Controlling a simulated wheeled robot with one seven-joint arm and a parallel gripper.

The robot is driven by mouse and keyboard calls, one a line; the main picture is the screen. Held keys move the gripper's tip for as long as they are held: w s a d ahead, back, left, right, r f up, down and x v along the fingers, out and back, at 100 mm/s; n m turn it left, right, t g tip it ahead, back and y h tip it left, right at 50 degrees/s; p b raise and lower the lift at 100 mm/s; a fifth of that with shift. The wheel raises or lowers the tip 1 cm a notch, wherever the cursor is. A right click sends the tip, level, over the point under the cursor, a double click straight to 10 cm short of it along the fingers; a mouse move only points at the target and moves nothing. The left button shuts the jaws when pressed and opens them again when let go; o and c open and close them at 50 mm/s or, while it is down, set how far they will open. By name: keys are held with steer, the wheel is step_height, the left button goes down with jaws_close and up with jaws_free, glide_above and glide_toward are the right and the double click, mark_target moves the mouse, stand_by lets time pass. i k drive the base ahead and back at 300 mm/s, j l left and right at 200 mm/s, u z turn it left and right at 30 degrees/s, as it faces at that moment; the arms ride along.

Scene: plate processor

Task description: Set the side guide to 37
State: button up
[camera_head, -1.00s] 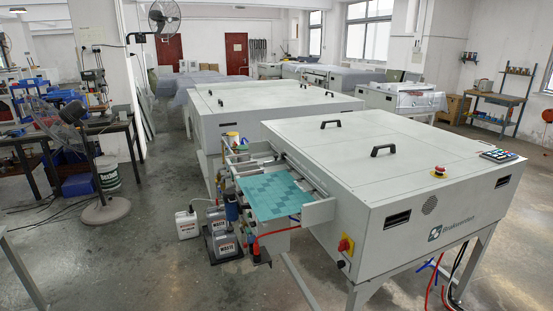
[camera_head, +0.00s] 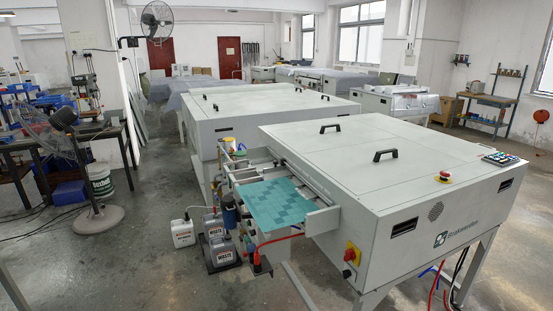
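The plate processor (camera_head: 395,170) is a large light grey machine with a flat top, at the right of the head camera view. Its feed table sticks out on the left side and bears a teal checked plate (camera_head: 275,203). A metal rail (camera_head: 305,179) runs along the far side of this table, and a grey end piece (camera_head: 322,219) stands at its near side. The side guide and any scale or number on it are too small to tell. My gripper is not in view.
Waste containers (camera_head: 220,244) and a white jug (camera_head: 182,233) stand on the floor left of the feed table. A second grey machine (camera_head: 265,117) is behind. A pedestal fan (camera_head: 98,213) stands at the left.

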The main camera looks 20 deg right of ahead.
mark_target(275, 168)
steer(key=i+j+z, duration=0.45)
steer(key=i+j, duration=0.65)
steer(key=i, duration=0.15)
steer(key=i+j+z, duration=0.3)
steer(key=i+j, duration=0.15)
steer(key=i, duration=0.3)
steer(key=i+j+z, duration=0.25)
steer(key=i+j, duration=0.4)
steer(key=i, duration=0.1)
